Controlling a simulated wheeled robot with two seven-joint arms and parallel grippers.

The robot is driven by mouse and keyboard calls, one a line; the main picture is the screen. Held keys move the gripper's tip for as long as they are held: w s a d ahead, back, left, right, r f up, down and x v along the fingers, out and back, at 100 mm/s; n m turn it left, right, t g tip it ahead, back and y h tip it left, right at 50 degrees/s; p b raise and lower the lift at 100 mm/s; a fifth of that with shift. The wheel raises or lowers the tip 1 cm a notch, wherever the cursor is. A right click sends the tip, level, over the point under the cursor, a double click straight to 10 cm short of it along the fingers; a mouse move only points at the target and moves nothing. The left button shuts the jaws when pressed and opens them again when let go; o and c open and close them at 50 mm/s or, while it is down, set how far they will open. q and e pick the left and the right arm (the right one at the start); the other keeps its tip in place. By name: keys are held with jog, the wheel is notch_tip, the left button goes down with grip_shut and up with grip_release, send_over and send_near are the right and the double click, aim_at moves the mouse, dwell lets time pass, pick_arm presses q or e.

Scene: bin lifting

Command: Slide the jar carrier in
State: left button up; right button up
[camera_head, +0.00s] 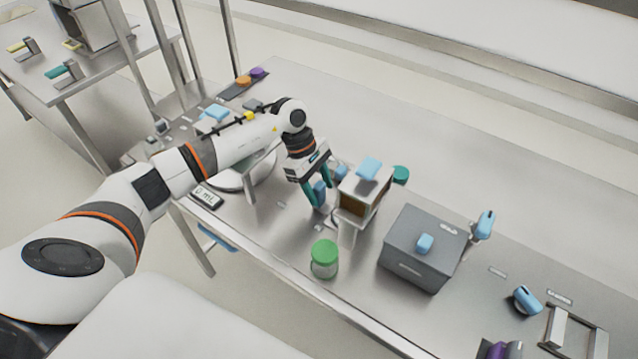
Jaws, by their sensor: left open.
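My left gripper (319,188) reaches in from the left with its teal fingers pointing down, open. A small blue handle-like piece (320,190) shows between or just behind the fingers; whether they touch it I cannot tell. Right beside it stands a small raised housing (363,197) with a brown front and a blue block on top. Which part is the jar carrier is not clear; the blue piece may belong to it. A clear jar with a green lid (324,258) stands upright on the table in front of the housing. My right gripper is not in view.
A grey box (421,250) with a blue knob stands right of the housing. Blue-handled items and a metal frame (571,333) lie further right, and a purple item (498,350) at the bottom edge. A small display (205,196) sits at the front left. The table's back right is clear.

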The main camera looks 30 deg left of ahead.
aim_at(332, 207)
pick_arm(q)
jog(key=shift+f, duration=0.1)
grip_shut()
jog(key=shift+s+d+b, duration=0.15)
jog(key=shift+d+b, duration=0.5)
jog(key=shift+d, duration=1.3)
jog(key=shift+c, duration=2.2)
grip_release()
jog(key=o, duration=0.4)
jog(key=shift+d, duration=0.15)
jog(key=shift+o, duration=0.2)
